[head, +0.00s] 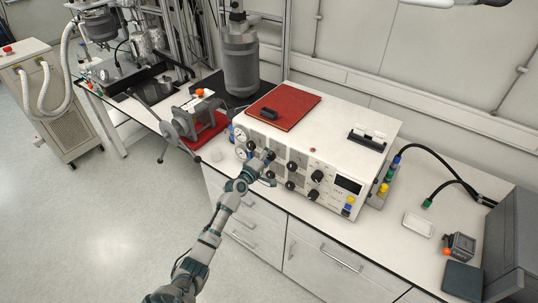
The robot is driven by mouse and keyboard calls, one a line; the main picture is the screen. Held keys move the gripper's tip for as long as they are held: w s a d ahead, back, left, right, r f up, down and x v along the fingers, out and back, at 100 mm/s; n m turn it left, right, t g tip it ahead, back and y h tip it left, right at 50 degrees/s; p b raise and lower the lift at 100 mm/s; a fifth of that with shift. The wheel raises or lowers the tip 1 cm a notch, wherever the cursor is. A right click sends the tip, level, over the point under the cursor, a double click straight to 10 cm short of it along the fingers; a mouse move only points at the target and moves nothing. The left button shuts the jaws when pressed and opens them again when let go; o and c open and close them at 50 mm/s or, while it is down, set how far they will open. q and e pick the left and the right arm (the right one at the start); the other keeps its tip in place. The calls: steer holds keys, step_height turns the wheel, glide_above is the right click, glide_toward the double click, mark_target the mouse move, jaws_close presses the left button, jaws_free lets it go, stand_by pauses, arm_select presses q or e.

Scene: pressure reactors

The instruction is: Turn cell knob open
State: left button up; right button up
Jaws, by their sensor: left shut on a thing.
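A white control unit (335,135) stands on the bench, with gauges, a display and several black knobs (316,176) on its front panel. My left arm reaches up from the bottom of the head view. My left gripper (266,172) is at the left half of the panel, shut on a knob there. The gripper covers most of that knob, so its turn angle cannot be told. No label for the cell knob is readable. My right gripper is not in view.
A white tray (418,224) and a small grey device (459,246) are at right. Drawers are below.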

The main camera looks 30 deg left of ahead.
arm_select(q)
steer(key=o, duration=0.7)
steer(key=shift+d+f, duration=0.3)
steer(key=shift+f, duration=0.55)
steer(key=shift+o, duration=0.2)
steer(key=shift+w+a, duration=0.2)
steer(key=shift+w, duration=0.35)
steer(key=shift+s+r, duration=0.25)
steer(key=s+a, duration=0.1)
steer(key=s, duration=1)
steer(key=shift+s+f, duration=0.15)
steer(key=shift+s, duration=0.25)
